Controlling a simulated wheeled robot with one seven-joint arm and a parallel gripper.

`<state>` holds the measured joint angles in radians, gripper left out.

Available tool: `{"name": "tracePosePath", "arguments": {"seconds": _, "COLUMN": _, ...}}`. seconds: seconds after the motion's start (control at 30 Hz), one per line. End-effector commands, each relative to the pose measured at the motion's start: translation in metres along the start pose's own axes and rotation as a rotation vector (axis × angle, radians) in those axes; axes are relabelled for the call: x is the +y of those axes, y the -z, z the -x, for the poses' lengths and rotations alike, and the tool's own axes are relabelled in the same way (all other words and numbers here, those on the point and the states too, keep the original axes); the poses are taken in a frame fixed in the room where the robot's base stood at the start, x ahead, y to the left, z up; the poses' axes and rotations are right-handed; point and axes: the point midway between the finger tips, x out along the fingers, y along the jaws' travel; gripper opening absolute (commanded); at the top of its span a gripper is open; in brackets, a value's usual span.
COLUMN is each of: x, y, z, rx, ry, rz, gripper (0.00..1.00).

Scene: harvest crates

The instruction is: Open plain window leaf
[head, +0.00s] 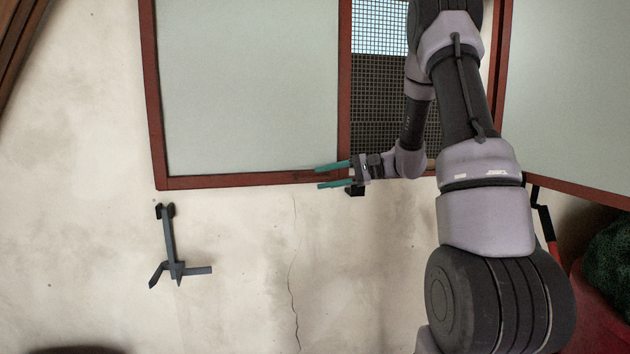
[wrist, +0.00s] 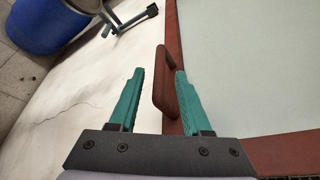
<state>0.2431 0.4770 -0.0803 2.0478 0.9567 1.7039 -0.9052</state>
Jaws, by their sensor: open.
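A plain pale window leaf (head: 245,85) in a red-brown frame covers the left part of the window in the head view. In the wrist view its panel (wrist: 250,65) fills the right side. A red-brown handle (wrist: 160,78) stands out from the leaf's frame. My gripper (head: 318,177) is at the leaf's bottom rail, its fingers pointing left. In the wrist view my gripper (wrist: 160,71) is open, with the handle between its teal fingers, nearer the right one. I cannot tell whether either finger touches it.
A dark mesh (head: 380,110) shows right of the leaf. Another pale leaf (head: 565,90) stands at an angle on the right. A grey bracket (head: 172,245) is on the cracked wall below left. A blue barrel (wrist: 45,22) stands at the wrist view's top left.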

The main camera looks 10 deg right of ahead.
Motion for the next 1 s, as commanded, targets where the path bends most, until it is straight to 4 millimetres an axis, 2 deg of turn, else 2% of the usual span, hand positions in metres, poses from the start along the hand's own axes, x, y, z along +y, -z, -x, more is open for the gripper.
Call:
{"name": "tracePosePath", "arguments": {"seconds": 0.1, "x": 0.000, "y": -0.001, "z": -0.018, "rx": -0.002, "ry": -0.002, "rz": 0.001, "gripper": 0.48}}
{"name": "tracePosePath", "arguments": {"seconds": 0.23, "x": 0.000, "y": 0.000, "z": -0.029, "rx": 0.000, "ry": -0.001, "rz": 0.001, "gripper": 0.48}}
{"name": "tracePosePath", "arguments": {"seconds": 0.57, "x": 0.000, "y": 0.000, "z": -0.033, "rx": 0.000, "ry": -0.001, "rz": 0.001, "gripper": 0.48}}
{"name": "tracePosePath", "arguments": {"seconds": 0.63, "x": 0.000, "y": 0.000, "z": -0.033, "rx": 0.000, "ry": -0.001, "rz": 0.001, "gripper": 0.29}}
{"name": "tracePosePath", "arguments": {"seconds": 0.7, "x": 0.000, "y": 0.000, "z": -0.033, "rx": 0.000, "ry": -0.001, "rz": 0.001, "gripper": 0.02}}
{"name": "tracePosePath", "arguments": {"seconds": 0.73, "x": 0.000, "y": 0.000, "z": -0.033, "rx": 0.000, "ry": -0.001, "rz": 0.000, "gripper": 0.00}}
{"name": "tracePosePath", "arguments": {"seconds": 1.0, "x": 0.000, "y": 0.000, "z": -0.033, "rx": 0.000, "ry": -0.001, "rz": 0.000, "gripper": 0.00}}
